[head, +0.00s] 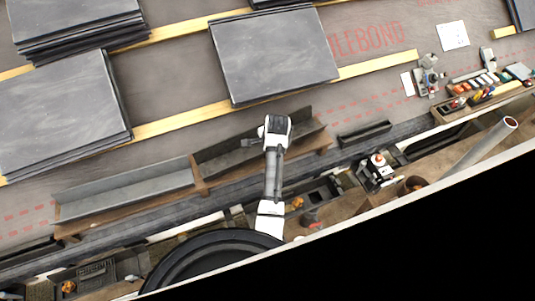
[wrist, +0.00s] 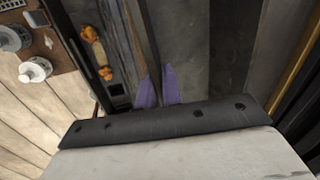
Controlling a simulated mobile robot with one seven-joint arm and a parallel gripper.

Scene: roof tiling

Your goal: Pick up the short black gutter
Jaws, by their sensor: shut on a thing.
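The short black gutter (head: 304,128) is a dark open channel lying along the wooden supports, right of the longer grey gutter. My gripper (head: 248,143) is over its middle in the head view, and my arm hides part of it. In the wrist view my gripper (wrist: 159,92) shows two purple fingertips close together, shut on a thin upright wall of the gutter. The gutter appears to rest on or just above the supports; I cannot tell which.
The longer grey gutter (head: 125,187) lies end to end at left. A small dark channel piece (head: 365,132) lies to the right. Slate stacks (head: 60,110) and a slate (head: 275,55) lie on the roof beyond. A tool tray (head: 440,117) is at right.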

